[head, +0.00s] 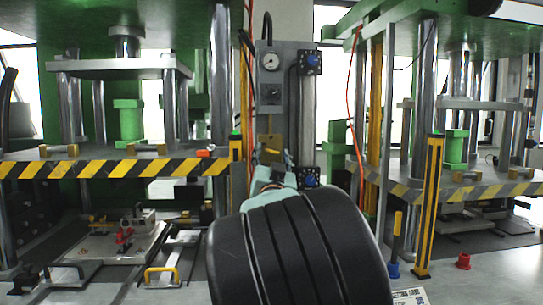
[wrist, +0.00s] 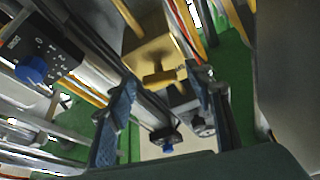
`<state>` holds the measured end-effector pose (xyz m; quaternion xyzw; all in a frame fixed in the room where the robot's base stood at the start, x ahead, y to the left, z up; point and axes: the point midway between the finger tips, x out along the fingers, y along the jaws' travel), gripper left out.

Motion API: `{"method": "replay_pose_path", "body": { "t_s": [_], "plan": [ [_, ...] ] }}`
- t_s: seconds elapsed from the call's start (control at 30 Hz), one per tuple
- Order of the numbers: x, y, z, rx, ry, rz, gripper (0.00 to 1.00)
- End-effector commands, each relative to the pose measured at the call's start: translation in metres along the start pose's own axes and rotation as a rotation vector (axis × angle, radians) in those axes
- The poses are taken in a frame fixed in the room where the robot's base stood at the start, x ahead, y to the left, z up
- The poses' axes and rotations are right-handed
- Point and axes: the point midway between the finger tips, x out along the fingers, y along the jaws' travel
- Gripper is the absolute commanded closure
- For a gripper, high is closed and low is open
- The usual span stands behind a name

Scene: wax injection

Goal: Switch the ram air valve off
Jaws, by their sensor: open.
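The ram air valve appears to be the brass-coloured block (wrist: 150,45) with a short brass handle (wrist: 165,76) in the wrist view. In the head view a brass part (head: 270,142) shows on the grey column below the gauge, partly hidden by my arm. My gripper (wrist: 160,79) is open, with one blue-padded finger on each side of the handle in the wrist view. I cannot tell whether either finger touches it. In the head view my black arm link hides most of my gripper.
A cylinder with blue knobs (head: 311,60) stands right of the gauge panel (head: 271,62). Presses with striped yellow-black edges (head: 110,168) flank the column. An orange hose (head: 352,110) hangs on the right.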

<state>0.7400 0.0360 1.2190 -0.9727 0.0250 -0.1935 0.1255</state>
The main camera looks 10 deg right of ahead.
Motion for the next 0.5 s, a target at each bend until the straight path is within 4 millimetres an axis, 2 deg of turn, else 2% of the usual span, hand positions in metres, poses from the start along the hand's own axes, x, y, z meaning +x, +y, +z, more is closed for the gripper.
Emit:
{"method": "replay_pose_path", "body": {
  "t_s": [0.07,0.43,0.5],
  "plan": [
    [-0.0001,0.0,-0.0001,0.0,0.0,0.0,0.53],
    [-0.0003,-0.0002,-0.0001,0.0,0.0,0.0,0.94],
    [-0.0004,0.0,0.0001,-0.002,0.001,-0.001,0.94]
  ]
}}
